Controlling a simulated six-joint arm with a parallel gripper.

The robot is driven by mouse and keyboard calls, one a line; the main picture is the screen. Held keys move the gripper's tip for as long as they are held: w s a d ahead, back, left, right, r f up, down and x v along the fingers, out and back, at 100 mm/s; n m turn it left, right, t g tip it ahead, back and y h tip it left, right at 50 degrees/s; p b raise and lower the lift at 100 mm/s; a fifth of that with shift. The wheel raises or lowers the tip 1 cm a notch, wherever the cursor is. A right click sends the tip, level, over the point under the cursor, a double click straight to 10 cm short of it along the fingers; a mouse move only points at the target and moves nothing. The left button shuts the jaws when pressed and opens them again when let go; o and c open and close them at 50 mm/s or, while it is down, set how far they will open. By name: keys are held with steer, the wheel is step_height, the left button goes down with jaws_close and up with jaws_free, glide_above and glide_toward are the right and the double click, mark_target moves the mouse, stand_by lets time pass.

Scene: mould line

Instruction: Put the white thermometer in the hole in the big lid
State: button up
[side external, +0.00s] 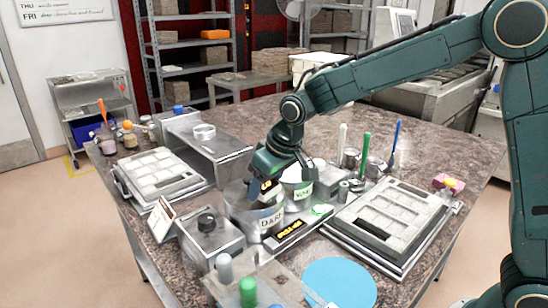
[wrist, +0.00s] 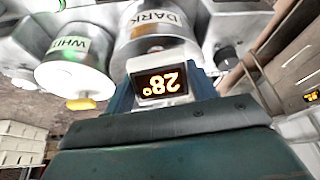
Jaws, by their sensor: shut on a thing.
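The white thermometer (wrist: 162,70) is between the fingers of my gripper (wrist: 165,95); its lit display reads 28° upside down in the wrist view. In the side view my gripper (side external: 262,178) is shut on it, over the steel pot labelled DARK (side external: 246,220). The thermometer's lower part is hidden behind its display and my gripper. The DARK pot also shows in the wrist view (wrist: 150,30), just beyond the thermometer. I cannot make out the hole in the big lid, or whether the thermometer touches anything.
The pot labelled WHITE (side external: 298,186) stands close beside the DARK pot and shows in the wrist view (wrist: 75,65). A steel box with a black knob (side external: 207,222) is at the left. A mould tray (side external: 335,228) and upright coloured tools (side external: 366,145) are at the right. A blue disc (side external: 340,283) lies in front.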

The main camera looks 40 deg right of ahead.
steer(key=o, duration=1.5)
steer(key=shift+r, duration=3.5)
